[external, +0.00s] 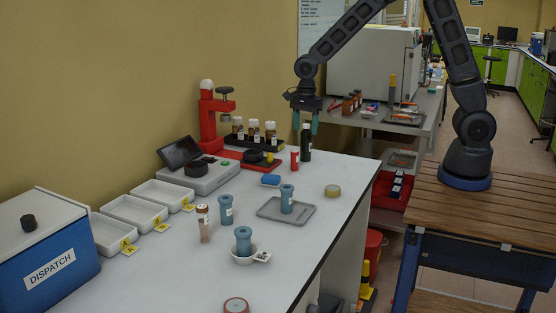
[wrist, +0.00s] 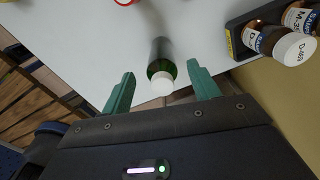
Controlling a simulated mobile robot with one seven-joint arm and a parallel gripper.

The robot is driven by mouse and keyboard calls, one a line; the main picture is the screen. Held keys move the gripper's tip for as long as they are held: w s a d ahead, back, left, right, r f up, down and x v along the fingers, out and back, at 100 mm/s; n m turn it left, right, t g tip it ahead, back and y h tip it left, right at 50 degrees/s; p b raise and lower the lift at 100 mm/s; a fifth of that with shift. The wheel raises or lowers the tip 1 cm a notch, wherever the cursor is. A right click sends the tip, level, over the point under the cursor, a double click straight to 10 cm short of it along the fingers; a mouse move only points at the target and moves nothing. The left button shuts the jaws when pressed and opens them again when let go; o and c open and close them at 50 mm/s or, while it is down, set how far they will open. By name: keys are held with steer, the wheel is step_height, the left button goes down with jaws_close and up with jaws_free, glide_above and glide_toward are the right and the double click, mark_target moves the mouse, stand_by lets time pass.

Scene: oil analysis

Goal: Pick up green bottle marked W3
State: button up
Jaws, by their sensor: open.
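A dark green bottle with a pale cap (wrist: 162,72) stands on the white table, and in the wrist view it lies ahead of and between my two fingertips. In the external view the dark bottle (external: 306,142) stands upright at the back of the table, just below my gripper. No W3 marking can be read in either view. My gripper (external: 306,124) is open and points down above the bottle. In the wrist view its green fingers (wrist: 158,77) are spread on either side of the bottle, with nothing held.
A black rack of brown bottles (external: 255,138) stands left of the green bottle, with a red press (external: 208,110) beyond it. A grey tray (external: 268,209) with a blue-grey container lies nearer. The table's right side is mostly clear.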

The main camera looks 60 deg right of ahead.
mark_target(306, 138)
steer(key=shift+d+f, duration=0.2)
steer(key=shift+f, duration=1.2)
steer(key=shift+d+f, duration=0.15)
steer(key=shift+f, duration=1.2)
steer(key=c, duration=1.1)
